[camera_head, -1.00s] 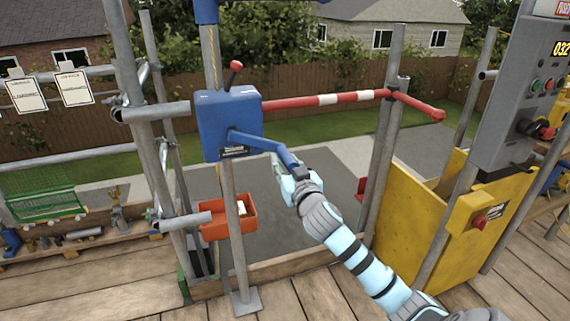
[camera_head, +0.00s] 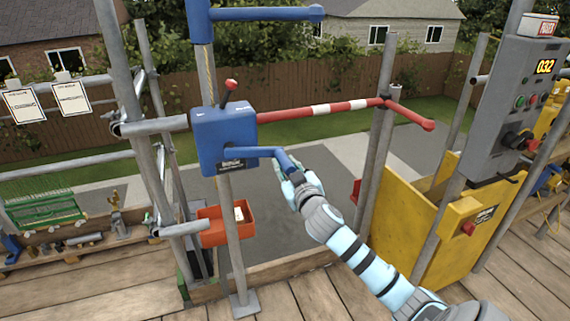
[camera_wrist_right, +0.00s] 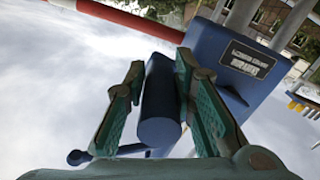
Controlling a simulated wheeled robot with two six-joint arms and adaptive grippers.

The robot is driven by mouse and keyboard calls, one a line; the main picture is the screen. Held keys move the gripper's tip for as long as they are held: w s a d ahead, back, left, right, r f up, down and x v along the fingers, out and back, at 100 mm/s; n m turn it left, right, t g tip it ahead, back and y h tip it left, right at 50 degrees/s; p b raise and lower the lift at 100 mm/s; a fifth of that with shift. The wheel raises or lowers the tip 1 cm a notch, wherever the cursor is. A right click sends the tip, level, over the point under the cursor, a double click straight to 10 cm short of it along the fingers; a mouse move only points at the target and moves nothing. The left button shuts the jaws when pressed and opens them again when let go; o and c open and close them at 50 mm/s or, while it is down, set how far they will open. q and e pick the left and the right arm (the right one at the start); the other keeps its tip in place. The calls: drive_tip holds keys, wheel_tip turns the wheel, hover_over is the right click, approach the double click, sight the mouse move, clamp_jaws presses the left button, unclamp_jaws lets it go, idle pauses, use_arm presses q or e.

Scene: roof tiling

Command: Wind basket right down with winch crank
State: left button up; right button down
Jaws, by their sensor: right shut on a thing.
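The blue winch box (camera_head: 224,140) is fixed to an upright pole in the head view, with a small red-knobbed lever on top. Its blue crank arm (camera_head: 252,152) points right, nearly level. My right gripper (camera_head: 290,175) is at the crank's outer end. The right wrist view shows the blue crank handle (camera_wrist_right: 160,110) between both green-padded fingers of my right gripper (camera_wrist_right: 160,65), which is shut on it. An orange bin (camera_head: 226,232) with a white item in it is low beside the pole; I cannot tell if it is the basket. My left gripper is out of view.
A red-and-white bar (camera_head: 325,110) crosses behind the winch. A yellow panel (camera_head: 405,225) and a grey control box (camera_head: 510,110) reading 032 stand at the right. A green wire rack (camera_head: 45,210) is at the left. Wooden planks form the floor.

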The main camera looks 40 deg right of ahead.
wheel_tip(320, 180, up, 5)
drive_tip(key=n+p, duration=0.3)
drive_tip(key=p, duration=0.2)
drive_tip(key=shift+r+n+p, duration=0.15)
drive_tip(key=shift+n+p, duration=0.15)
drive_tip(key=shift+n, duration=0.1)
drive_tip(key=shift+a+r+p, duration=0.1)
drive_tip(key=shift+r+p, duration=0.45)
drive_tip(key=shift+p, duration=0.2)
drive_tip(key=c, duration=1.3)
unclamp_jaws()
drive_tip(key=shift+w+a, duration=0.15)
drive_tip(key=shift+c, duration=0.2)
drive_tip(key=shift+a, duration=0.15)
drive_tip(key=shift+f, duration=0.1)
drive_tip(key=v, duration=1.2)
